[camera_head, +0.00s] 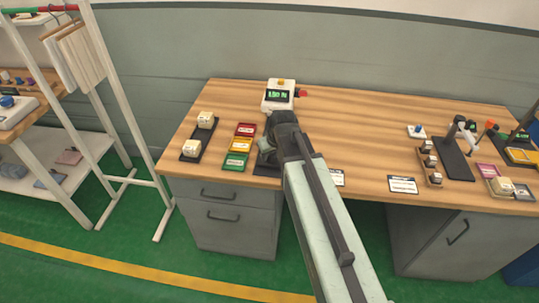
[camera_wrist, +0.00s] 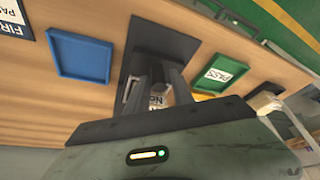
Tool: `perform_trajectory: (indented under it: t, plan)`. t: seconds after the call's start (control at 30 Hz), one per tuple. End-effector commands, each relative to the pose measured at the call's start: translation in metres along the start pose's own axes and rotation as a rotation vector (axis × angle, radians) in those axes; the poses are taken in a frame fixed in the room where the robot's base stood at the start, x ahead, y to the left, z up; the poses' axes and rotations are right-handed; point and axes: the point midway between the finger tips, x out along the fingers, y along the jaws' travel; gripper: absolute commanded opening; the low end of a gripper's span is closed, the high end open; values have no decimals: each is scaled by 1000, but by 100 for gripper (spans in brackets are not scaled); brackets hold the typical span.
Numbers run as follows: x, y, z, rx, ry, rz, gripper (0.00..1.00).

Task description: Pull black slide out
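A flat black piece (camera_wrist: 170,42), which looks like the black slide, lies on the wooden desk in the wrist view. Its front edge also shows beside my arm in the head view (camera_head: 266,170). My gripper (camera_wrist: 157,68) is over this black piece, with its two dark fingers pointing down at it. A grey bar stands beside the left finger. A pale block with dark letters (camera_wrist: 156,101) shows partly between the fingers. The fingertips blend into the black surface, so I cannot tell whether they hold anything. In the head view my arm hides most of the piece.
Red (camera_head: 245,130), yellow (camera_head: 240,145) and green (camera_head: 235,161) trays lie left of my gripper. A black strip with two pale cubes (camera_head: 191,148) is farther left. A blue tray (camera_wrist: 80,57) shows in the wrist view. A display box (camera_head: 279,94) stands behind.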

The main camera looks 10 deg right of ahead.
Motion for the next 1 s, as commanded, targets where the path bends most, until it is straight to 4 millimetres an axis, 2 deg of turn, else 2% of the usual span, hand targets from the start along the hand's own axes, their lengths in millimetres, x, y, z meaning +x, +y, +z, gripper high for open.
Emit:
perform_trajectory:
  t: [0.03,0.2,0.33,0.87,0.93,1.0]
  plan:
    - [-14,0,-2,0,0,0,29]
    - [-47,0,-2,1,-1,0,29]
    - [-66,0,-2,1,-2,-1,29]
    - [-68,2,1,2,-2,0,29]
    - [-72,5,15,10,-23,8,29]
    - [-78,5,48,51,-109,14,29]
